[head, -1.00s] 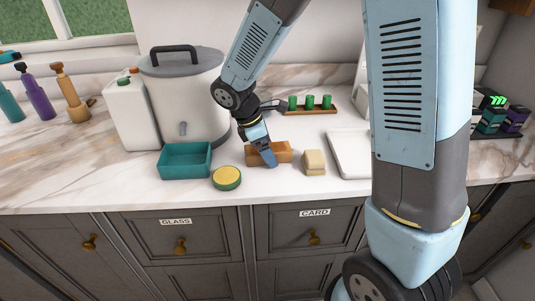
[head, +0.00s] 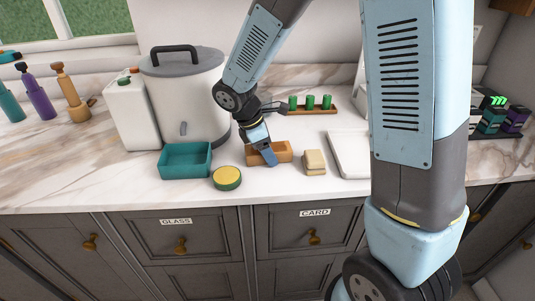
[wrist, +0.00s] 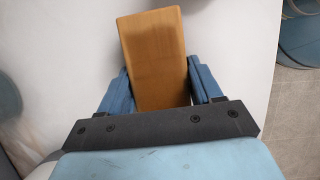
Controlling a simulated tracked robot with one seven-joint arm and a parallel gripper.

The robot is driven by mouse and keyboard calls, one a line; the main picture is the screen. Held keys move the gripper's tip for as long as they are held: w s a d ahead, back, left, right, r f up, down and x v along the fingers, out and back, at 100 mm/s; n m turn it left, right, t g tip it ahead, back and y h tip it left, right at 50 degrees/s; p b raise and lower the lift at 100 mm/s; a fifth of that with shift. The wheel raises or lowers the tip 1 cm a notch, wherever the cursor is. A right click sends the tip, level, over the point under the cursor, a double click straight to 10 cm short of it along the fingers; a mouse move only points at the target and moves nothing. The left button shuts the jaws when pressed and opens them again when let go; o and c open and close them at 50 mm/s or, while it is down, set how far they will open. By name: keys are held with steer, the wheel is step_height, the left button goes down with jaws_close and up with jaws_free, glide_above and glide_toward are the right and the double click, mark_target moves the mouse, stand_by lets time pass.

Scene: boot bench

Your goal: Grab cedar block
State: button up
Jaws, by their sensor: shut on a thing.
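The cedar block (head: 284,151) is an orange-brown wooden bar on the marble counter area, between the teal tray and a pale block in the head view. My gripper (head: 268,158) reaches down onto it from above, with a blue finger in front of its near side. In the wrist view the cedar block (wrist: 154,55) sits lengthwise between my two blue fingers, which are shut on it. It sticks out well past the fingertips. I cannot tell whether its underside touches the counter.
A teal tray (head: 185,174) and a round yellow-and-green tin (head: 227,178) stand to the left. A pale block (head: 315,167) and a white board (head: 347,155) lie to the right. A large lidded bin (head: 182,100) and a rack of green pegs (head: 309,110) stand behind.

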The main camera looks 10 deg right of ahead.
steer(key=c, duration=0.5)
steer(key=shift+r, duration=0.15)
